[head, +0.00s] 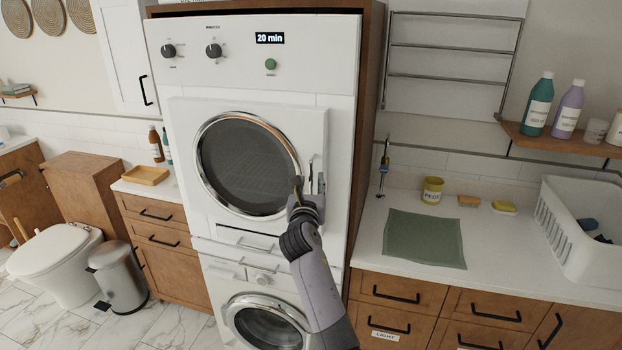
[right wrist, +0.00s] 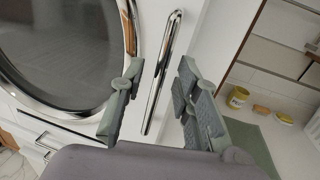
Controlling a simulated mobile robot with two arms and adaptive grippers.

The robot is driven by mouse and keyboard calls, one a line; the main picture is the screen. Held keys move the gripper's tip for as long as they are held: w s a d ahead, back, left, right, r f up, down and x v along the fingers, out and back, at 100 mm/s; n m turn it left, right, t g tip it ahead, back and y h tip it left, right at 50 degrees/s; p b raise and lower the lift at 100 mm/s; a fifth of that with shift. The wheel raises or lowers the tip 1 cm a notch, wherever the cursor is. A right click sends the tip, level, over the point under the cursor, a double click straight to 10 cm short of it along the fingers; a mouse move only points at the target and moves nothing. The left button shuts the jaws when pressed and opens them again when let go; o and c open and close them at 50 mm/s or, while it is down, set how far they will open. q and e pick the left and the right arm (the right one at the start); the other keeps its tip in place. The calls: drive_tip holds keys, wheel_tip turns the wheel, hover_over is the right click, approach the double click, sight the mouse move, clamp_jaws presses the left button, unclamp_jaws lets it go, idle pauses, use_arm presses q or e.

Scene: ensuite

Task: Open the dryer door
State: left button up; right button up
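The dryer (head: 261,85) is the upper white machine in a wooden cabinet, with a display reading 20 min. Its square white door (head: 190,118) has a round dark window with a chrome ring and looks closed. The chrome handle (head: 320,172) is a vertical bar on the door's right side. It also shows in the right wrist view (right wrist: 163,72). My right gripper (head: 308,180) is at the handle's height. In the right wrist view its two fingers (right wrist: 155,100) are spread apart, with the handle's lower part between them and gaps on both sides. My left gripper is not in view.
A washer (head: 268,322) sits below the dryer. On the right is a counter with a green cloth (head: 424,238), a yellow pot (head: 432,190) and a white basket (head: 580,232). A grey bin (head: 120,278) and a toilet (head: 58,262) stand at left.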

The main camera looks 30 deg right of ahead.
drive_tip(key=shift+w+d, duration=0.45)
drive_tip(key=shift+w, duration=0.15)
clamp_jaws()
idle(0.6)
